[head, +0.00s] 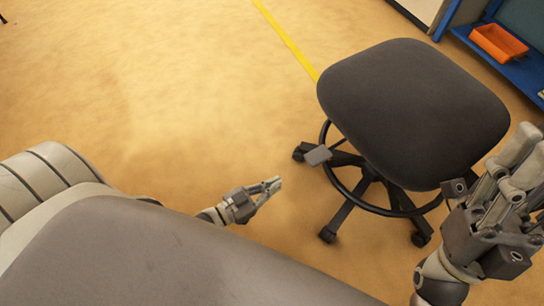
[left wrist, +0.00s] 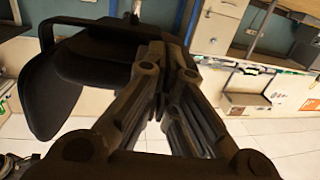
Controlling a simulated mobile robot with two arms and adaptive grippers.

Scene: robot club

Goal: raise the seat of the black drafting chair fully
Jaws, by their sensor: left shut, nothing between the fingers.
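The black drafting chair (head: 410,110) stands right of centre in the head view, with a wheeled base and a foot ring (head: 345,190). A small grey paddle (head: 318,155) sticks out from under the left side of its seat. My left gripper (head: 276,183) is shut and empty, left of and apart from the paddle. In the left wrist view the shut fingers (left wrist: 165,55) fill the middle, and a dark chair part (left wrist: 50,95) shows at the left. My right gripper (head: 525,145) is beside the seat at the right; its finger gap is unclear.
A yellow line (head: 285,38) runs along the tan floor behind the chair. An orange bin (head: 499,43) sits on a blue shelf (head: 525,72) at the top right. The floor left of the chair is clear.

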